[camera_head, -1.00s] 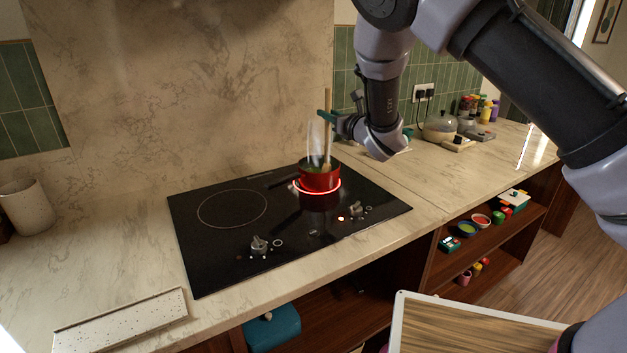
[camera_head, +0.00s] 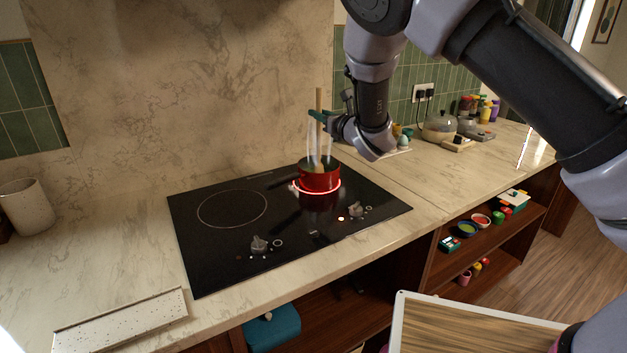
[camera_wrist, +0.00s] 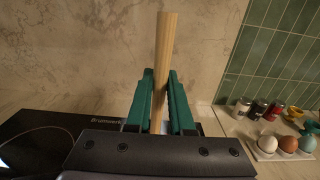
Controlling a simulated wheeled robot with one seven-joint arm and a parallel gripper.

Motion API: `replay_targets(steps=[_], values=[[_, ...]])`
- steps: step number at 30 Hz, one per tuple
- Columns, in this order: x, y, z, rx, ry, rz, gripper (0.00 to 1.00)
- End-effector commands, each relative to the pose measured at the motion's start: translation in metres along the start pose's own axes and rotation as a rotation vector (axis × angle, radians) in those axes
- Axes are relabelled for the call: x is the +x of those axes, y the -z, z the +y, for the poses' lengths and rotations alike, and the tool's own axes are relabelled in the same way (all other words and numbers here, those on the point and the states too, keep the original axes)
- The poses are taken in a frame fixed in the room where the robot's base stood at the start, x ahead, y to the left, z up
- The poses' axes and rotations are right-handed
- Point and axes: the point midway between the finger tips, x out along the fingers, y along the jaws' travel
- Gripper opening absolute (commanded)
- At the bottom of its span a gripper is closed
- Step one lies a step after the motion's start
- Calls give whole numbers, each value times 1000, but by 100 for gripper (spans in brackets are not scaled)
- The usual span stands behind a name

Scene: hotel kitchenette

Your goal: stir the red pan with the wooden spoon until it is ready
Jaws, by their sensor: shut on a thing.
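The red pan (camera_head: 319,179) stands on the back right burner of the black cooktop (camera_head: 215,255), and that burner glows red. Wisps of steam rise from the pan. My gripper (camera_head: 322,117) is above the pan, shut on the wooden spoon (camera_head: 318,99). The spoon is nearly upright, with its lower end inside the pan. In the wrist view the spoon's handle (camera_wrist: 164,50) stands between the green fingers of my gripper (camera_wrist: 159,90). The pan is hidden there behind my gripper.
A speckled canister (camera_head: 27,207) stands at the left. To the right on the counter are a tray of eggs (camera_wrist: 290,145), several small jars (camera_wrist: 258,108) and a lidded pot (camera_head: 438,127). The counter front left of the cooktop holds a speckled tray (camera_head: 120,322).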

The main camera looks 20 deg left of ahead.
Motion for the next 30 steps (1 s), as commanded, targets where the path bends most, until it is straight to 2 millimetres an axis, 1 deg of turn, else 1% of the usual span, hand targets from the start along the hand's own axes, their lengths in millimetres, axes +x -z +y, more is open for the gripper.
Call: replay_targets(steps=[18,22,28,30], values=[[0,-60,0,0,0,-3,0],[0,-69,0,1,0,-2,0],[0,-77,0,0,-1,-2,0],[0,-83,0,1,0,-3,0]])
